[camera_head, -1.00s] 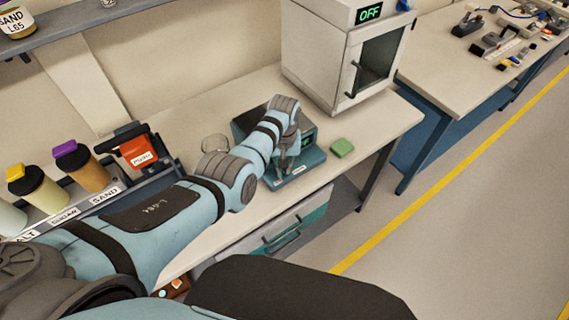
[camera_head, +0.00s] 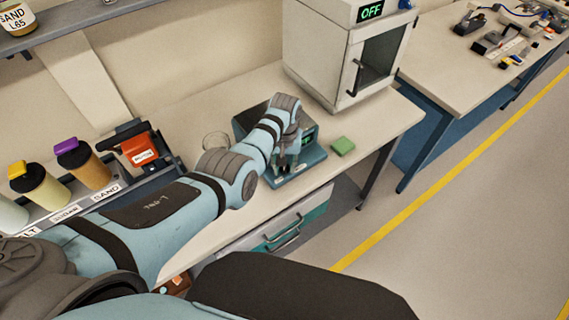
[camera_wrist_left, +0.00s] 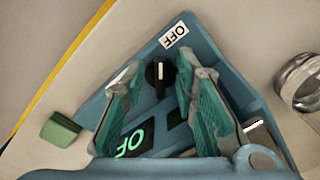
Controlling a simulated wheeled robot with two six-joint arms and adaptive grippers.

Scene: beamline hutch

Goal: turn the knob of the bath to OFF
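The bath (camera_head: 315,157) is a blue-grey box on the near bench, largely hidden by my left arm in the head view. In the left wrist view its black knob (camera_wrist_left: 158,73) has a white pointer line, and a white OFF label (camera_wrist_left: 173,35) sits beyond it. A green-lit display (camera_wrist_left: 134,142) shows "OF", partly covered by a finger. My left gripper (camera_wrist_left: 158,80) is open, with its teal-padded fingers on either side of the knob; I see gaps and cannot tell of any contact. It also shows over the bath in the head view (camera_head: 287,160). My right gripper is not in view.
A green block (camera_head: 343,146) lies right of the bath. A white oven (camera_head: 345,50) with an OFF display stands behind it. A glass beaker (camera_head: 215,142) stands left of the bath. A rack with jars (camera_head: 85,165) is at the left.

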